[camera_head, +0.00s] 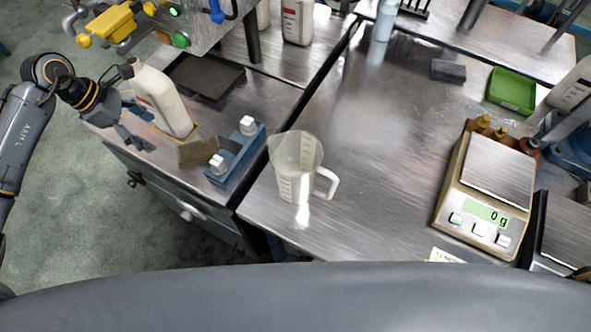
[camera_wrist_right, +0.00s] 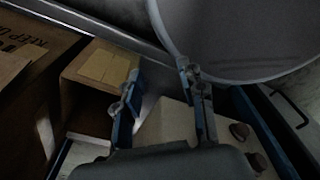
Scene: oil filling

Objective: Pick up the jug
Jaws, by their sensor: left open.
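The jug (camera_head: 296,168) is a clear measuring jug with a handle on its right side. It stands upright on the metal table, left of the scale, and looks empty. My left gripper (camera_head: 138,126) is open at the left, beside a white canister (camera_head: 162,98) and well apart from the jug. I cannot tell whether it touches the canister. My right gripper (camera_wrist_right: 160,98) shows in the right wrist view with its two blue-edged fingers spread and nothing seen between them. The jug is not seen in that view.
A blue holder with white-topped knobs (camera_head: 237,155) stands just left of the jug. A scale (camera_head: 487,185) reading 0 g and a green tray (camera_head: 512,91) are to the right. The table behind the jug is clear. A cardboard box (camera_wrist_right: 98,68) lies near my right gripper.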

